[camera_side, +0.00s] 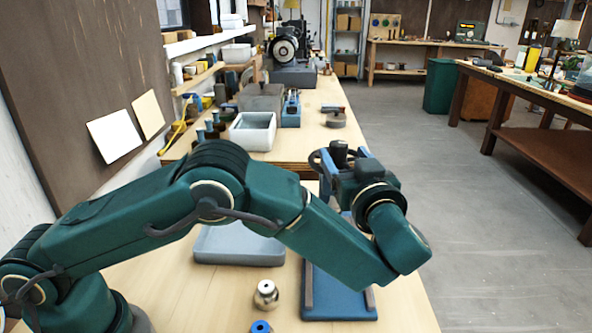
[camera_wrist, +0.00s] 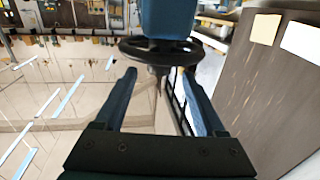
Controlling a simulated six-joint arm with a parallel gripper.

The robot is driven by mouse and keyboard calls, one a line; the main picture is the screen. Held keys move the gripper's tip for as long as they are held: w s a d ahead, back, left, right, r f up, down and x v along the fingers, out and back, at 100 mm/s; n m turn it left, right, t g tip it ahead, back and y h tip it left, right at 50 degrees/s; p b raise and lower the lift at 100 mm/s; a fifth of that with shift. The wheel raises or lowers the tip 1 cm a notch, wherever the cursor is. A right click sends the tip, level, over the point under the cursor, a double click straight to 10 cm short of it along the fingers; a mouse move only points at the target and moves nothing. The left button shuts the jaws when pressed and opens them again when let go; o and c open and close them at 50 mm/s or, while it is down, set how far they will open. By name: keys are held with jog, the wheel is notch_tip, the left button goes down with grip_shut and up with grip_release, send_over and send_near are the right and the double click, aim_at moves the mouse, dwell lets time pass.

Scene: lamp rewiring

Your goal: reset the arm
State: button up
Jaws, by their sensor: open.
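My gripper (camera_wrist: 160,76) is open in the wrist view, its two blue fingers spread apart with nothing clamped between them. A blue block with a dark round rim (camera_wrist: 160,48) shows beyond the fingertips; I cannot tell what it is. In the side view my arm is bent over the wooden bench, and its wrist end is raised above the blue tray. The gripper itself is mostly hidden there behind the wrist parts.
A grey tray (camera_side: 238,250) and a blue tray (camera_side: 340,311) lie on the bench. A small metal-and-brass part (camera_side: 266,295) and a blue-topped part (camera_side: 260,327) stand in front. A white bin (camera_side: 252,135) and tools stand behind. Open floor (camera_side: 460,220) lies to the right.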

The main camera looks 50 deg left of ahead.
jog(key=shift+d, duration=0.1)
jog(key=w+d+r+m+t+h, duration=0.2)
jog(key=w+r+m+t+h, duration=0.1)
jog(key=w+r+t+h, duration=0.5)
jog(key=s+d+r+m+g+h, duration=0.3)
jog(key=s+r+m+h, duration=0.2)
jog(key=s+h, duration=0.25)
jog(key=s+a+f+m+g, duration=0.1)
jog(key=s+a+f+g, duration=0.1)
jog(key=s+f, duration=0.3)
jog(key=s+a+f+m+g, duration=0.1)
jog(key=s+a+f+g, duration=0.2)
jog(key=s, duration=1)
jog(key=s+a+f+m+g, duration=0.1)
jog(key=s+a+f+g, duration=0.2)
jog(key=s+f, duration=0.5)
jog(key=shift+s+a+g+y, duration=0.2)
jog(key=shift+s+g+y, duration=0.2)
jog(key=shift+g, duration=0.5)
